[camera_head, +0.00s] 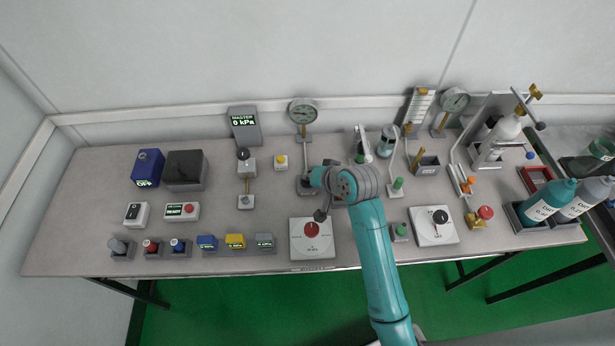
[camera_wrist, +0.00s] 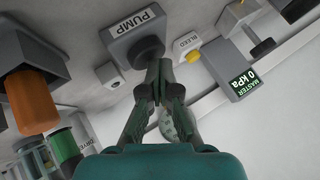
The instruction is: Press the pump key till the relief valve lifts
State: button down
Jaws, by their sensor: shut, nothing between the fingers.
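In the head view my gripper (camera_head: 312,182) is at the table's middle and mostly hides the pump block. The master display (camera_head: 243,122) reads 0 kPa; it also shows in the wrist view (camera_wrist: 243,86). I cannot tell which part is the relief valve.
The yellow bleed button (camera_head: 281,161) is left of my gripper. A round gauge (camera_head: 303,112) stands behind it. A white plate with a red knob (camera_head: 311,230) lies in front. Bottles (camera_head: 548,202) stand far right. Blue and black boxes (camera_head: 185,170) stand left.

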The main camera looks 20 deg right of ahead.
dwell(0.4)
jog(key=shift+r, duration=1.15)
jog(key=shift+r, duration=2.55)
notch_tip(320, 180, up, 4)
jog(key=shift+f, duration=0.1)
jog(key=shift+f, duration=0.1)
jog(key=shift+f, duration=4.35)
